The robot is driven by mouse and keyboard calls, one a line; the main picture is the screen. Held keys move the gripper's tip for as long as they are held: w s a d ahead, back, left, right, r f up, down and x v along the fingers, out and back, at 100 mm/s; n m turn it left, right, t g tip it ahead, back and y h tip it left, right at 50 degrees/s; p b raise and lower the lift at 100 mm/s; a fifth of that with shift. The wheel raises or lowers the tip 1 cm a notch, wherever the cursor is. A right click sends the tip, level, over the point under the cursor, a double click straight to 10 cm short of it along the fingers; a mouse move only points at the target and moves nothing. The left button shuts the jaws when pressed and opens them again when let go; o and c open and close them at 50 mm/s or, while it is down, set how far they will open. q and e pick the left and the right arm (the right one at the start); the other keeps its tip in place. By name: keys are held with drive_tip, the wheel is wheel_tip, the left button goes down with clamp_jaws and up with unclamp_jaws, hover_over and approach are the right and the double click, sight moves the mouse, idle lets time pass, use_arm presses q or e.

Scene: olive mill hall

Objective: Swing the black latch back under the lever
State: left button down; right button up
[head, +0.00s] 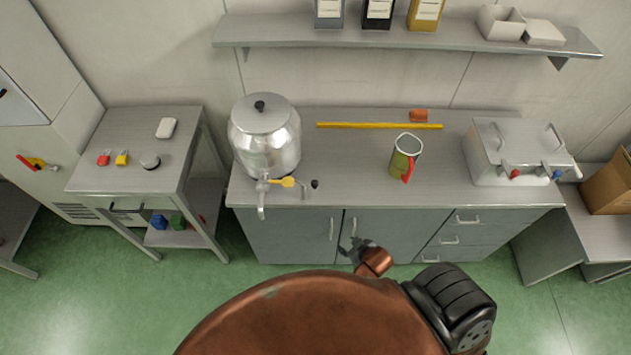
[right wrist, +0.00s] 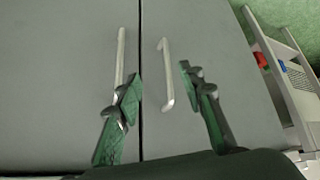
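A silver urn (head: 265,138) with a domed lid stands at the left end of the long counter. Its tap (head: 263,200) points down at the front edge, with a yellow lever (head: 281,182) turned to the right. A small black piece, which looks like the latch (head: 314,184), sits to the right of the lever tip, apart from it. My right gripper (head: 352,249) is below the counter edge, in front of the cabinet doors, away from the tap. In the right wrist view it is open and empty (right wrist: 160,88). My left gripper is out of view.
Cabinet handles (right wrist: 166,75) show behind the right fingers; contact is unclear. The counter holds a green mug with a red handle (head: 405,156), a yellow rod (head: 380,125) and a metal box with taps (head: 515,150). A side table (head: 130,175) stands left.

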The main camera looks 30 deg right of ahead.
drive_tip(key=w+r+n+t+y+p, duration=0.1)
drive_tip(key=w+r+t, duration=0.2)
drive_tip(key=w+r, duration=0.35)
drive_tip(key=w+r+t+y+p, duration=0.1)
drive_tip(key=w+r+t, duration=0.2)
drive_tip(key=r, duration=0.7)
drive_tip(key=n+t+y, duration=0.2)
drive_tip(key=t+y, duration=0.1)
drive_tip(key=y, duration=0.2)
approach(315, 184)
drive_tip(key=w+f, duration=0.2)
drive_tip(key=w, duration=0.2)
drive_tip(key=p+x, duration=0.1)
drive_tip(key=x, duration=0.6)
drive_tip(key=shift+s+a+r+p, duration=0.1)
drive_tip(key=shift+s+a+p, duration=0.1)
drive_tip(key=shift+a+p, duration=0.2)
drive_tip(key=shift+c, duration=0.2)
clamp_jaws()
